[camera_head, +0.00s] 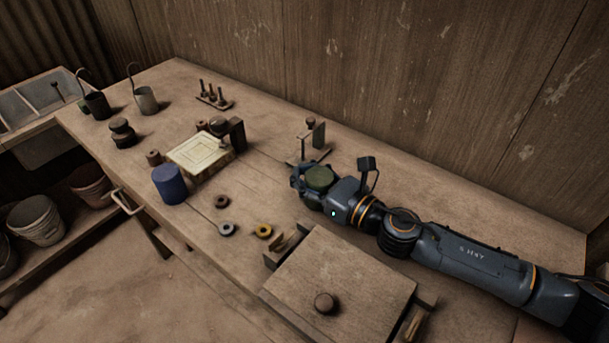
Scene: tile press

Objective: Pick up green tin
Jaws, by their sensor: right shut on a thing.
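The green tin (319,178) is a short dark green cylinder with a round lid, upright near the middle of the workbench. My right gripper (308,184) reaches in from the right and is shut on the green tin, its fingers around the sides. The tin's lower part is hidden by the gripper, so I cannot tell whether it touches the bench. My left gripper is not in view.
The bench (273,148) also bears a blue cylinder (169,185), a pale tile (200,152), several small rings, a small metal stand (308,146) behind my gripper and a wooden board with a knob (341,285) in front.

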